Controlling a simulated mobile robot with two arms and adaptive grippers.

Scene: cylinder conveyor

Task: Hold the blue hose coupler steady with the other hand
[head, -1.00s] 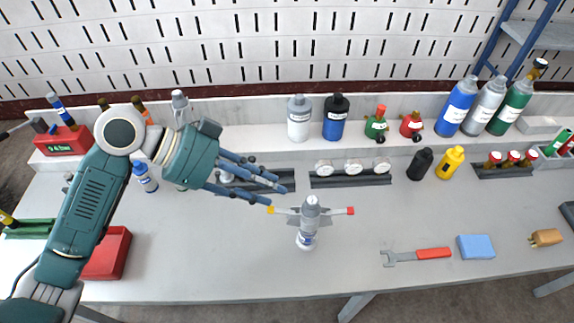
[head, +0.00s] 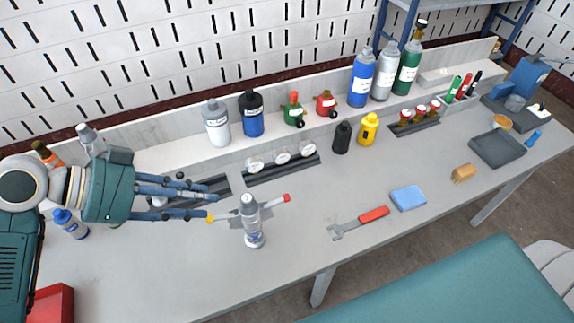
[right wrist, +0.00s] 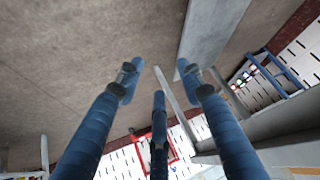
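I cannot pick out a blue hose coupler for certain in either view. My left gripper (head: 210,203) reaches in from the left in the head view, low over the table. Its blue fingers point right with a gap between them, and I see nothing held. A grey-capped bottle (head: 252,228) stands upright just right of the fingertips. Behind it shows a grey bar with a yellow end (head: 211,218) and a red end (head: 286,198); the yellow end shows by the lower fingertip, and contact is unclear. My right gripper (right wrist: 160,88) has its fingers spread and empty, in the right wrist view.
A wrench (head: 360,222), a blue block (head: 408,198) and a brown block (head: 463,173) lie on the table (head: 300,245). Bottles and gauges (head: 282,157) line the back. A red bin (head: 52,303) is at lower left. The front middle is clear.

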